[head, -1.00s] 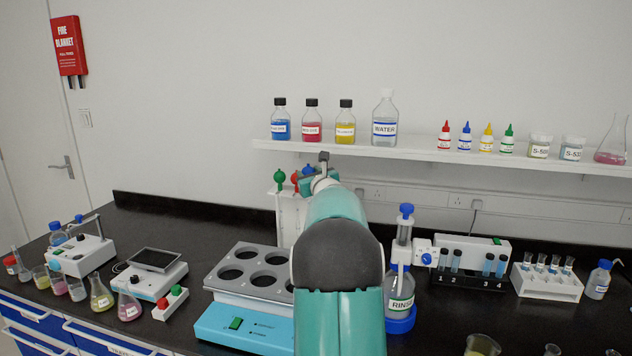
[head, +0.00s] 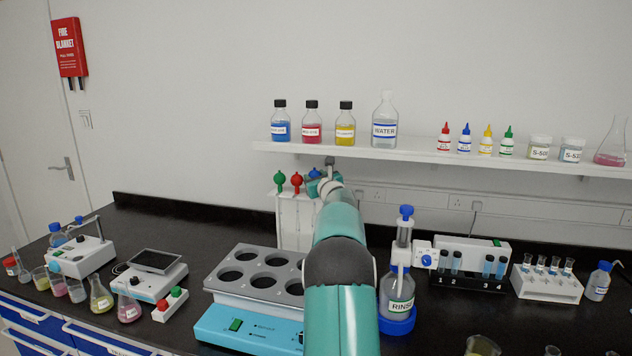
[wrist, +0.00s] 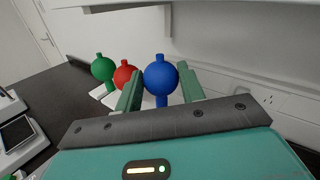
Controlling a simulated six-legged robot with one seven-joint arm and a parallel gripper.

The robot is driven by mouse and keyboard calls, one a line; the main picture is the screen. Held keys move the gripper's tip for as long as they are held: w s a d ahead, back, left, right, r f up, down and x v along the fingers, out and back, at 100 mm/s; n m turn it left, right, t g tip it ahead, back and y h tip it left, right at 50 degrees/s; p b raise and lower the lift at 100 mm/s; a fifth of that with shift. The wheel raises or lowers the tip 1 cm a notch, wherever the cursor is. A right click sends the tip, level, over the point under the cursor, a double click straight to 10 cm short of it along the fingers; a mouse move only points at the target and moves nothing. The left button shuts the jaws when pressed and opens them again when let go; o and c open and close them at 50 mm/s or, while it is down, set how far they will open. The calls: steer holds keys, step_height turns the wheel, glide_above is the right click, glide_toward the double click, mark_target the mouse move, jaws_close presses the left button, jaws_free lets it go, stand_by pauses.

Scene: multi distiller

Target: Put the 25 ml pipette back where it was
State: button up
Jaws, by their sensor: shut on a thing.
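My gripper (wrist: 160,88) is shut on the blue-bulbed pipette (wrist: 161,76), with one finger on each side just below the round bulb. Its blue bulb (head: 315,173) shows in the head view at the back, partly covered by my gripper (head: 325,184). It is level with or slightly above the green (head: 279,178) and red (head: 296,179) bulbs of the white pipette stand (head: 292,222), at the stand's right side. The lower stem is hidden, so I cannot tell whether it sits in a slot. No volume mark is readable.
The shelf (head: 400,150) with bottles overhangs just behind and above my gripper. The holed grey-and-blue bath (head: 255,285) stands in front of the stand. The rinse bottle (head: 397,295) is to the right of my arm.

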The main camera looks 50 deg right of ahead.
steer(key=shift+d+f, duration=0.1)
steer(key=shift+f, duration=0.45)
steer(key=shift+f, duration=0.45)
steer(key=o, duration=0.4)
steer(key=shift+c, duration=0.2)
steer(key=v, duration=1.2)
steer(key=shift+r, duration=0.4)
